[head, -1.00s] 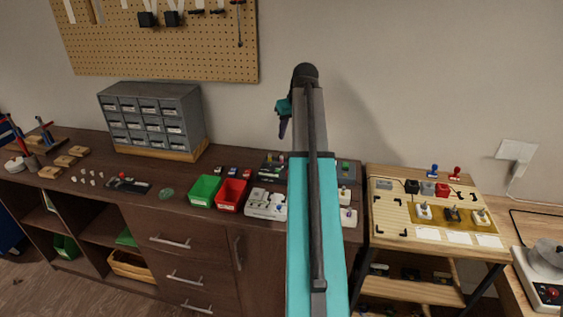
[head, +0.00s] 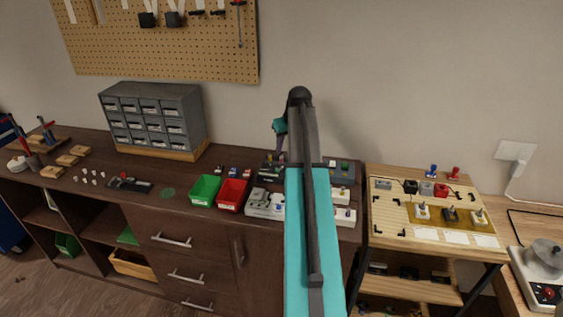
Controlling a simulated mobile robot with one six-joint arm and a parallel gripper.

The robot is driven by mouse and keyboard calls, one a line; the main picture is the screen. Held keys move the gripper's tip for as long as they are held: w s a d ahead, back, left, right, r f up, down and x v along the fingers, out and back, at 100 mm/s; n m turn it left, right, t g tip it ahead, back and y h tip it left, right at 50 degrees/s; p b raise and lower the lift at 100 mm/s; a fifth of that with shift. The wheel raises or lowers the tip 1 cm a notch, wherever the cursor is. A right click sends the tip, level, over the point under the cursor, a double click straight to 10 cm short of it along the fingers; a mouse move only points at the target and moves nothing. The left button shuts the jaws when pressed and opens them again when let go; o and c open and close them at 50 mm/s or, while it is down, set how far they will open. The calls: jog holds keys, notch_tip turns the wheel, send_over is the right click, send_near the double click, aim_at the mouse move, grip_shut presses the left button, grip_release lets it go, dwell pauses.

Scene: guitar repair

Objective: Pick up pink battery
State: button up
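I cannot make out a pink battery for certain; the small coloured parts on the dark workbench (head: 110,192) are too small to tell apart. Several small red and blue parts (head: 232,171) lie behind the green and red bins. My gripper (head: 281,151) hangs beyond my arm, over the back of the bench near the dark tray (head: 270,168). It is small, dark and partly hidden by my arm, so its fingers do not show clearly.
The green bin (head: 205,190) and red bin (head: 233,194) stand beside white chargers (head: 264,204). A grey drawer cabinet (head: 153,117) is at the back left. A light wooden table (head: 390,227) with switches is at right. My arm hides part of the bench.

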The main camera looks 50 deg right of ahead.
aim_at(281, 160)
jog(key=shift+p+x, duration=1)
jog(key=shift+x, duration=1.6)
grip_shut()
